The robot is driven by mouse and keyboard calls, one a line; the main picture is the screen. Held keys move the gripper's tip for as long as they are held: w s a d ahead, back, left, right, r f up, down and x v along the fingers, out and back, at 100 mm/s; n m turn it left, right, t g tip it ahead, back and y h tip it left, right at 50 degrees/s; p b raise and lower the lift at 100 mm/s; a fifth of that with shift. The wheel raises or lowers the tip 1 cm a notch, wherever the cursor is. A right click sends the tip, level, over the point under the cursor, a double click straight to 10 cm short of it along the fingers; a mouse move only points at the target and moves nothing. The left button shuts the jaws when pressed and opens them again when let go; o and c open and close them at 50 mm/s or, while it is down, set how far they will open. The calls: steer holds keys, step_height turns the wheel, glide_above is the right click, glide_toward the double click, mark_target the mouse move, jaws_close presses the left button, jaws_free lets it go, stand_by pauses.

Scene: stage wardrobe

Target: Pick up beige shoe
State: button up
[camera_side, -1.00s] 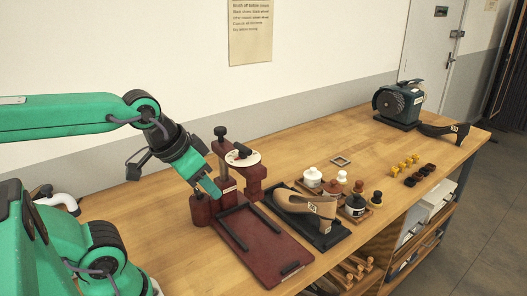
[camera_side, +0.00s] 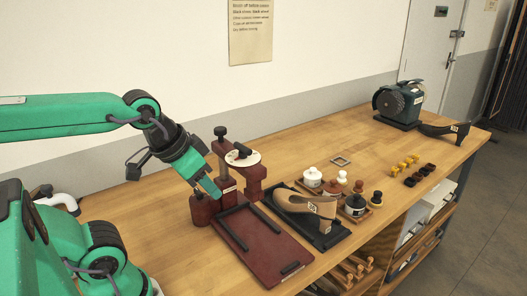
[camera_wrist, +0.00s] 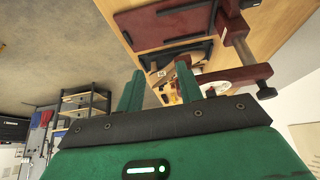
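The beige shoe (camera_side: 320,205) lies on a black tray (camera_side: 333,240) near the middle of the bench in the side view, with a small tag on its side. My gripper (camera_side: 213,191) is to the left of the shoe, over the dark red stand, and is apart from the shoe. In the wrist view my gripper (camera_wrist: 159,78) has its two green fingers spread with a clear gap and nothing held between them.
A dark red board (camera_side: 262,254) and a red clamp stand (camera_side: 254,181) lie between my gripper and the shoe.

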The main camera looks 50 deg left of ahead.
steer(key=shift+o, duration=0.3)
steer(key=g, duration=0.6)
glide_above(335, 201)
steer(key=f, duration=0.8)
steer(key=shift+s+f, duration=0.2)
steer(key=shift+s, duration=0.05)
steer(key=shift+w+f, duration=0.2)
steer(key=shift+f, duration=0.05)
steer(key=shift+f, duration=0.15)
steer(key=shift+f, duration=1.2)
